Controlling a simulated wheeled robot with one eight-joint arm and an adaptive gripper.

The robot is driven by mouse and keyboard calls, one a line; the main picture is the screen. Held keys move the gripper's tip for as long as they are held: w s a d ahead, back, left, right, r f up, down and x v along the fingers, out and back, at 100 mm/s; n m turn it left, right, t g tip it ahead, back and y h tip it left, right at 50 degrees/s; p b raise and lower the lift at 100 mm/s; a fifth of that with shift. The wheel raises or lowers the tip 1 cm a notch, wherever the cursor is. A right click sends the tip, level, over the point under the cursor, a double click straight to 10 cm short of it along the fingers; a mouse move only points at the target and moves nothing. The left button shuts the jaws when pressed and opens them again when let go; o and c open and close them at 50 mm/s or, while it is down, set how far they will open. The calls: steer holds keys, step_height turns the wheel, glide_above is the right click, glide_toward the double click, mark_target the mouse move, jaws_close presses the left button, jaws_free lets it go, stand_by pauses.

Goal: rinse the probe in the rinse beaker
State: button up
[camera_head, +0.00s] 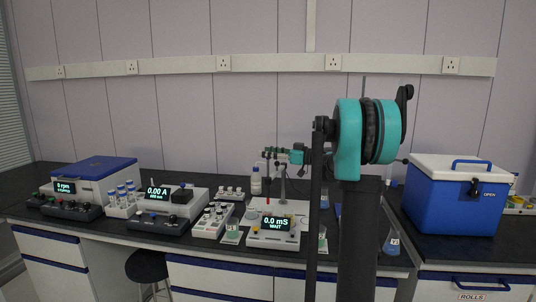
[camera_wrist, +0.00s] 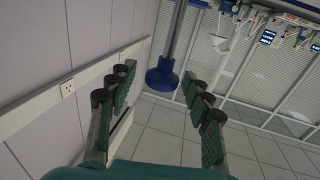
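A white conductivity meter (camera_head: 258,240) stands at the bench's front edge; its display reads 0.0 mS and WAIT. A thin grey upright (camera_head: 283,187) rises behind it, with a slim red-topped item (camera_head: 268,186) beside it; I cannot tell which is the probe. A small beaker-like vessel (camera_head: 251,212) stands left of the meter's rear, and another with greenish contents (camera_head: 323,241) stands at its right; I cannot tell which is the rinse beaker. My gripper (camera_head: 270,154) is above the meter, pointing left. In the wrist view my gripper (camera_wrist: 158,75) is open with nothing between its fingers.
Vial racks (camera_head: 212,220), a 0.00 A supply (camera_head: 177,203) and a blue-lidded unit (camera_head: 95,168) fill the left. A blue cooler (camera_head: 452,204) is at right. My arm hides part of the bench.

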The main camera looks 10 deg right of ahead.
steer(key=v, duration=1.2)
steer(key=shift+f, duration=0.1)
steer(key=shift+f, duration=0.1)
steer(key=shift+c, duration=0.9)
steer(key=m+t+h, duration=0.7)
steer(key=m+h, duration=0.1)
steer(key=m, duration=0.1)
glide_toward(277, 166)
steer(key=x, duration=0.7)
steer(key=r+x, duration=0.1)
steer(key=x, duration=0.2)
steer(key=shift+w, duration=0.45)
